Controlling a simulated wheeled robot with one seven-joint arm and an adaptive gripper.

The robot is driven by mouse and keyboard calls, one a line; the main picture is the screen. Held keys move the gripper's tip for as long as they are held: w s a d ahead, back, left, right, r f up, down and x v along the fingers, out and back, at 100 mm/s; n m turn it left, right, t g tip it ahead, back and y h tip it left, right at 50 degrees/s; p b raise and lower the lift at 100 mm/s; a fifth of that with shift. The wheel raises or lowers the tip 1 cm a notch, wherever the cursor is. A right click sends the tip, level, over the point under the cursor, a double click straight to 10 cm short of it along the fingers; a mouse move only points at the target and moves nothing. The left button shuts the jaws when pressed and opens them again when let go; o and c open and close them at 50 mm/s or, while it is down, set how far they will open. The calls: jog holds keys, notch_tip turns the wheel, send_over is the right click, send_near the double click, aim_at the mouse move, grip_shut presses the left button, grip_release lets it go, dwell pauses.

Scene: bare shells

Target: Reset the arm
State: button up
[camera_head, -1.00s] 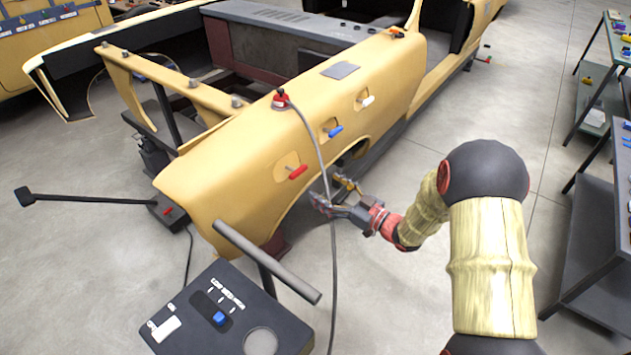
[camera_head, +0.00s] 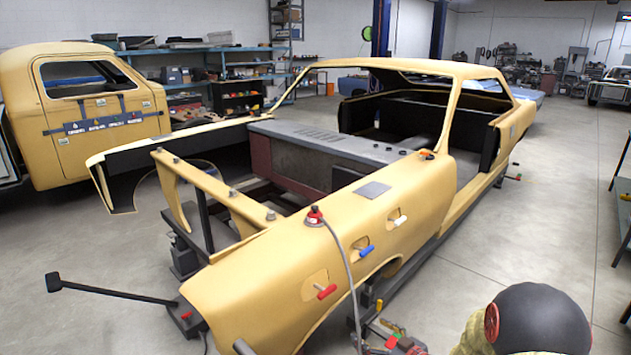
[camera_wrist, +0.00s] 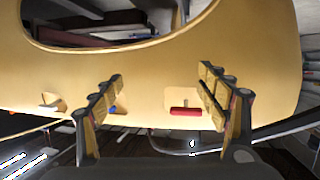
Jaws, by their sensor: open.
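My gripper (camera_head: 388,332) is at the bottom of the head view, beside the lower flank of the yellow car shell (camera_head: 260,262). The frame edge cuts off part of it. In the wrist view my gripper (camera_wrist: 162,84) has its two fingers wide apart with nothing between them. The yellow panel (camera_wrist: 150,65) lies beyond the fingertips. The red handle (camera_wrist: 185,111) on the panel shows between the fingers in that view. It also shows in the head view (camera_head: 326,291), up and left of my gripper. I cannot tell the gap to the panel.
A blue handle (camera_head: 367,251) and a white handle (camera_head: 400,220) sit along the same panel. A grey cable hangs from a red-topped fitting (camera_head: 314,216) down past my gripper. A black-handled jack (camera_head: 110,291) stands at left. Open floor (camera_head: 560,215) lies right of the shell.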

jog(key=s+d+f+m+g+h, duration=0.35)
jog(key=d+f+h, duration=0.25)
jog(key=d, duration=0.3)
jog(key=s+d+r+m+g+h, duration=0.1)
jog(key=s+d+r+g+h, duration=0.15)
jog(key=s, duration=0.35)
jog(key=s+d+r+m+g+h, duration=0.1)
jog(key=s+d+r, duration=0.25)
jog(key=s, duration=0.25)
jog(key=s+a+r+m+g, duration=0.1)
jog(key=s+a+r, duration=0.3)
jog(key=s+r, duration=0.4)
jog(key=s+a+r+m+g, duration=0.2)
jog(key=s+a+r, duration=0.3)
jog(key=s, duration=0.4)
jog(key=s+a+r+t+y, duration=0.1)
jog(key=s+a+r, duration=0.1)
jog(key=r, duration=0.3)
jog(key=s+a+r+n+t, duration=0.1)
jog(key=s+a+r+t, duration=0.1)
jog(key=r, duration=0.4)
jog(key=shift+s+a+r+t+y, duration=0.15)
jog(key=shift+a+r+t+y, duration=0.15)
jog(key=shift+a+y, duration=0.05)
